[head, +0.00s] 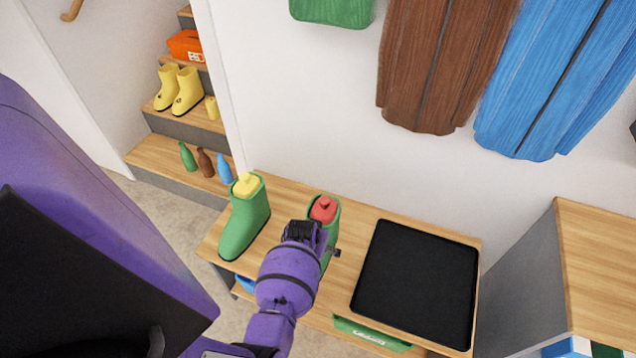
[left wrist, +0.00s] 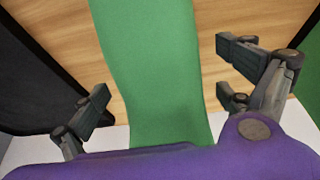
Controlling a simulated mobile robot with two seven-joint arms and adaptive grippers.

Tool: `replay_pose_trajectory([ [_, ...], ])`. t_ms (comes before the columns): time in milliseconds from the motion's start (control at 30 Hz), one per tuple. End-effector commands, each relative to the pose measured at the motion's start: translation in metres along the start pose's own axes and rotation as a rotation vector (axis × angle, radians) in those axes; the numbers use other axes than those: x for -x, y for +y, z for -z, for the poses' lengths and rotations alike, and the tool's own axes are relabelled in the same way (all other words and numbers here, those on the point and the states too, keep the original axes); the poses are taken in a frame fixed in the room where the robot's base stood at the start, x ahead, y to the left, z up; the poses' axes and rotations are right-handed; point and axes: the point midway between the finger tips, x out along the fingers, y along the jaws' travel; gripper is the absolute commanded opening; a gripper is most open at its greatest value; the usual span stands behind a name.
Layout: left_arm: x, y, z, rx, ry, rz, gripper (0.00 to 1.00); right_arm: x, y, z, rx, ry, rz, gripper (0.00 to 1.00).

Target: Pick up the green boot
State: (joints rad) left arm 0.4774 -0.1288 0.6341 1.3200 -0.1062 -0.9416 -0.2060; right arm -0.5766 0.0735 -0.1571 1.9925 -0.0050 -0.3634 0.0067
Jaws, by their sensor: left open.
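Two green boots stand on a wooden bench (head: 343,245). The left boot (head: 243,222) holds a yellow item (head: 247,185), and the right boot (head: 333,212) holds a red item (head: 323,209). My left gripper (head: 308,236) is over the right boot and hides much of it in the head view. In the left wrist view a green boot (left wrist: 155,70) lies between the spread fingers of my left gripper (left wrist: 165,88). The fingers are open, with gaps showing on both sides of the boot. My right gripper is not in view.
A black tray (head: 418,280) lies on the bench just right of the right boot. Steps at the back left hold yellow boots (head: 186,90), an orange box (head: 186,46) and small bottles (head: 206,163). Brown and blue coats (head: 550,75) hang above. A wooden cabinet (head: 600,255) stands at right.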

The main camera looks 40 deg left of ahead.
Motion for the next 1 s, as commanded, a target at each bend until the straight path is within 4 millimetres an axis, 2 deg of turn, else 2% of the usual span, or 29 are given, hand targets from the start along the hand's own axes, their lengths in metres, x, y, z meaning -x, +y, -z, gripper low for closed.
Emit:
replay_pose_trajectory([
  [233,-0.0007,0.0002,0.0019,0.000,0.004,0.000,0.94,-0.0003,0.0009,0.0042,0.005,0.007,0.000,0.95],
  [700,-0.0009,0.0010,0.0011,-0.001,0.002,-0.001,0.32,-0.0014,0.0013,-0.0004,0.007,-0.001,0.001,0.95],
  [1000,0.0014,0.0014,0.0039,-0.001,0.005,-0.002,0.32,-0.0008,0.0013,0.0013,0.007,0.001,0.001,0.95],
])
